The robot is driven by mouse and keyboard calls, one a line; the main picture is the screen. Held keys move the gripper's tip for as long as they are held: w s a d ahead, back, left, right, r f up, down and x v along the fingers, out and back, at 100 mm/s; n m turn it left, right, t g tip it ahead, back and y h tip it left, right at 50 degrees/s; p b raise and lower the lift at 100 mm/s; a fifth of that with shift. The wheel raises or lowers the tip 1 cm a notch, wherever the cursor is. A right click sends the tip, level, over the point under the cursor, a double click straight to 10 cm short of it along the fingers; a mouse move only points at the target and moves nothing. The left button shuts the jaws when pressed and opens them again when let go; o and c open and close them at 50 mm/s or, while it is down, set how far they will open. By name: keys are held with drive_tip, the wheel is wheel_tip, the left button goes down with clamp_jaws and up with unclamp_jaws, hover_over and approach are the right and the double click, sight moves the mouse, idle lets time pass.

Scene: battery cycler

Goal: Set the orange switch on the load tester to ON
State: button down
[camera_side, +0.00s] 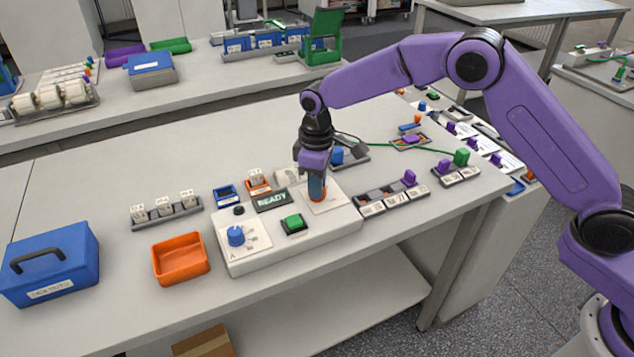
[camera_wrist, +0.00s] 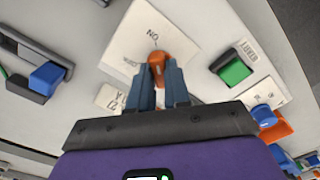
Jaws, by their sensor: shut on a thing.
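The load tester (camera_side: 290,251) is a pale box on the bench with a READY display (camera_side: 272,200), a blue knob (camera_side: 236,236) and a green button (camera_side: 293,222). Its orange switch (camera_wrist: 158,62) sits on a white plate (camera_wrist: 140,42) with ON and OFF printed on it. My gripper (camera_side: 317,190) points down at the tester's right end, its fingers shut on the switch. In the wrist view my gripper (camera_wrist: 159,80) has a finger on each side of the orange lever. The fingers hide part of the lever, and I cannot tell which setting it is at.
An orange tray (camera_side: 180,259) and a blue case (camera_side: 50,264) stand to the left. A strip with a purple lever (camera_side: 409,177) is close on the right, and a blue-knobbed unit (camera_side: 338,156) is behind. A green cable (camera_side: 425,149) runs at the back right.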

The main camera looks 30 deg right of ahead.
drive_tip(key=c, duration=1.1)
unclamp_jaws()
wheel_tip(320, 180, up, 18)
drive_tip(key=shift+f, duration=0.25)
drive_tip(key=shift+s, duration=0.1)
drive_tip(key=s+d+n, duration=0.1)
drive_tip(key=s+d, duration=0.3)
drive_tip(key=s, duration=0.6)
drive_tip(key=s+d, duration=0.3)
drive_tip(key=s, duration=0.6)
drive_tip(key=shift+n, duration=0.9)
drive_tip(key=s+d+f, duration=0.2)
drive_tip(key=s+d, duration=0.2)
drive_tip(key=s, duration=0.2)
drive_tip(key=s+d+f, duration=0.2)
drive_tip(key=s+d, duration=0.3)
drive_tip(key=s, duration=0.1)
drive_tip(key=s+d+f, duration=0.2)
drive_tip(key=s+d, duration=0.3)
drive_tip(key=s, duration=0.1)
drive_tip(key=shift+s+d+f, duration=0.25)
drive_tip(key=shift+f, duration=0.1)
